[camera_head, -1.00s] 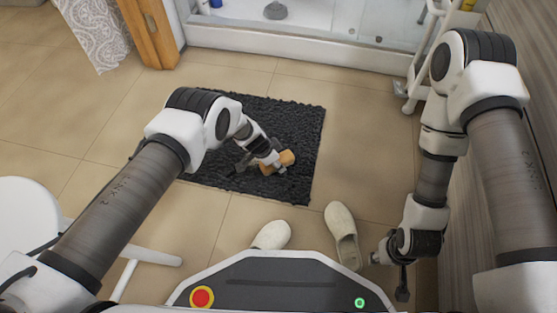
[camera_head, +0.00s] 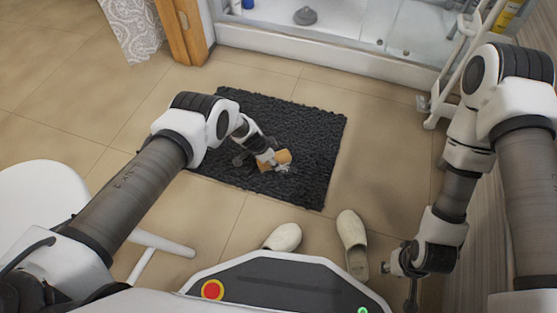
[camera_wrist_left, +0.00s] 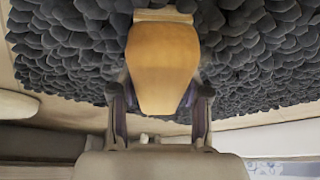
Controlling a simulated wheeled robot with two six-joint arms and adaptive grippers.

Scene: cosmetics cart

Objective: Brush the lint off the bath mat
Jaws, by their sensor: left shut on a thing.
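The dark grey shaggy bath mat (camera_head: 310,130) lies on the tiled floor ahead of me. My left gripper (camera_head: 268,160) is over the mat and shut on a wooden brush (camera_head: 283,157). In the left wrist view the brush's tan wooden back (camera_wrist_left: 162,65) sits between the two fingers, with a pale edge of it against the dark tufts of the mat (camera_wrist_left: 60,45). I cannot make out any lint. My right gripper (camera_head: 411,290) hangs at the lower right, away from the mat, and its fingers are too small to judge.
A pair of pale slippers (camera_head: 352,240) stands between the mat and my base. A white stool (camera_head: 45,205) is at the left. A shower tray (camera_head: 330,50) lies behind the mat, and a white rack (camera_head: 455,85) stands at right. Floor right of the mat is clear.

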